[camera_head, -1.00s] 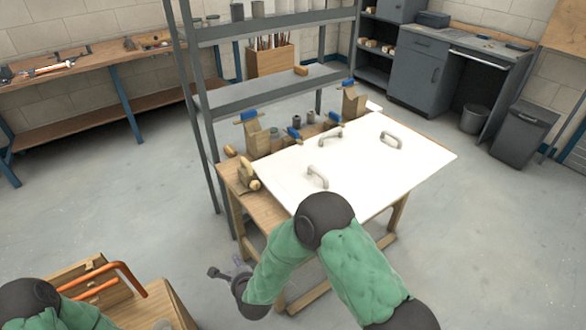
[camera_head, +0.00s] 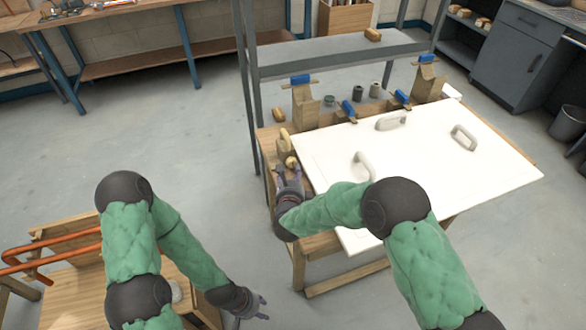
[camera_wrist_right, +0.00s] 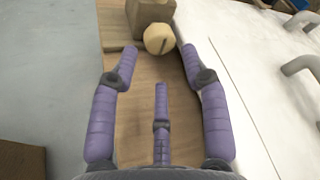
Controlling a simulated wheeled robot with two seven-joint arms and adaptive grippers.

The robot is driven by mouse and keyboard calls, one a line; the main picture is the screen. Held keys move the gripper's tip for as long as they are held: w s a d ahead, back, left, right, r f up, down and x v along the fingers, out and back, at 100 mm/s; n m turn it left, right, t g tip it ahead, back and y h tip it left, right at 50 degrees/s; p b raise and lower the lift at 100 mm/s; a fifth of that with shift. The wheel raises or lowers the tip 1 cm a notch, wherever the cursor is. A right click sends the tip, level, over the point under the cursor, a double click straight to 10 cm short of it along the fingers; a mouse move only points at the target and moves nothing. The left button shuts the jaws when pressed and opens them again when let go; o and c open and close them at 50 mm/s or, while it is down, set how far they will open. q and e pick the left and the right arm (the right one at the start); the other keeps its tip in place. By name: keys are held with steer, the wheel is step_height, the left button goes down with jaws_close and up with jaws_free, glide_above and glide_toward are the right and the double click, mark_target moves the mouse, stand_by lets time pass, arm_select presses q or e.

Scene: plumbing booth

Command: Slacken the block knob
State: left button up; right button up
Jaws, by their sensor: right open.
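A pale wooden knob (camera_head: 291,161) with a dark slot in its face sits on the front of a small wooden block (camera_head: 285,141), at the left edge of the wooden bench. In the right wrist view the knob (camera_wrist_right: 159,39) is ahead of the fingertips, with the block (camera_wrist_right: 148,12) behind it. My right gripper (camera_head: 289,178) is open and empty, just in front of the knob; its fingers (camera_wrist_right: 159,60) are spread either side and look clear of it. My left gripper (camera_head: 262,306) hangs low near the bottom of the head view, away from the bench; its finger opening is unclear.
A white board (camera_head: 330,165) with several handles covers most of the bench, close to my right gripper. Blue-handled clamps (camera_head: 301,79) on wooden blocks stand along the back. A wooden cart (camera_head: 65,290) with orange pipes (camera_head: 60,245) stands at lower left. Floor between is clear.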

mark_target(291, 165)
steer(key=b+x, duration=0.1)
steer(key=x, duration=0.3)
steer(key=shift+w+f, duration=0.2)
steer(key=shift+w, duration=0.4)
steer(key=c, duration=0.8)
